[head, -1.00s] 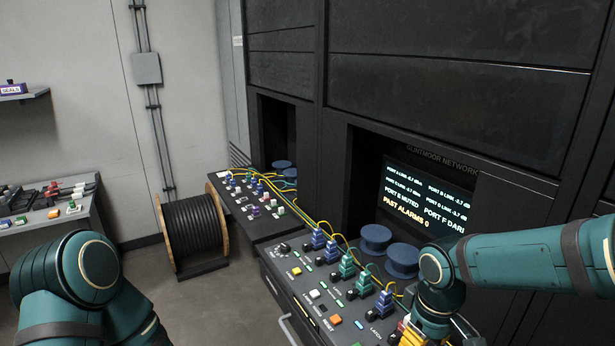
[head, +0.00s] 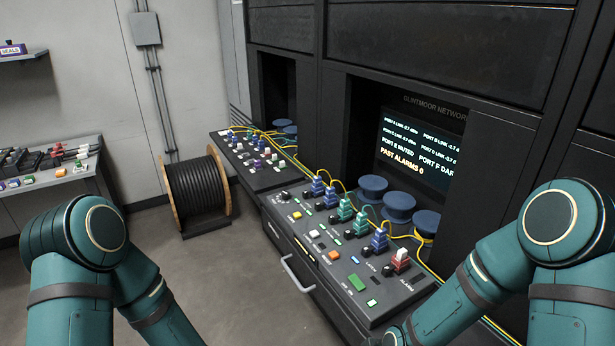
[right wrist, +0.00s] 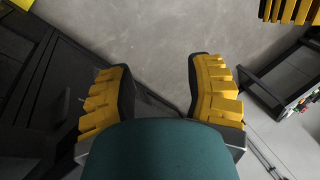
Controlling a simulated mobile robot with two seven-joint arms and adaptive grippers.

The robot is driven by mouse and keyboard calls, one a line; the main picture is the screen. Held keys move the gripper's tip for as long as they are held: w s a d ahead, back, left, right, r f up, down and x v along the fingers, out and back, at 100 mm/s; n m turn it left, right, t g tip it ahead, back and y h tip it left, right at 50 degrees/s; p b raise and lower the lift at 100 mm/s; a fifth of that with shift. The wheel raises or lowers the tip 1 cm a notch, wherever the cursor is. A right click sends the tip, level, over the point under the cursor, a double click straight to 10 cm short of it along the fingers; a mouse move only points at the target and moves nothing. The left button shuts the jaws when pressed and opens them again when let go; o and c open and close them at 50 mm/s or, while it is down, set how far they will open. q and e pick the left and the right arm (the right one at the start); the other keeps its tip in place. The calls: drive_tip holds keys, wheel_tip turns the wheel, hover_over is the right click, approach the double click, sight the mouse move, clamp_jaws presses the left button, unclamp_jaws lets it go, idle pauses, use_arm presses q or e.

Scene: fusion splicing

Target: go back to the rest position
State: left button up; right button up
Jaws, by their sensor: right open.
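My right gripper (right wrist: 160,78) shows in the right wrist view with its two yellow ridged fingers wide apart. Nothing is between them but the grey floor below. In the head view my right arm bends at the lower right and its gripper is out of frame. My left arm stands at the lower left, its gripper also below the frame. A yellow ridged piece, which looks like a finger of my left gripper (right wrist: 290,10), is cut off at the top right of the right wrist view.
A sloped console (head: 318,268) with blue, green and red-white plugs stands right of centre, its drawer handle (head: 297,276) facing the aisle. Blue spools (head: 398,204) and a screen (head: 414,150) sit behind. A cable reel (head: 197,190) stands on the floor. Left is a bench (head: 60,178). The middle floor is clear.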

drive_tip(key=s+f+m, duration=0.2)
drive_tip(key=s+f, duration=0.1)
drive_tip(key=f, duration=0.3)
drive_tip(key=shift+s+f+m+t+b, duration=0.15)
drive_tip(key=shift+m+t+b, duration=0.15)
drive_tip(key=shift+t+b, duration=0.1)
drive_tip(key=shift+a, duration=0.1)
idle(1.2)
drive_tip(key=shift+c, duration=0.5)
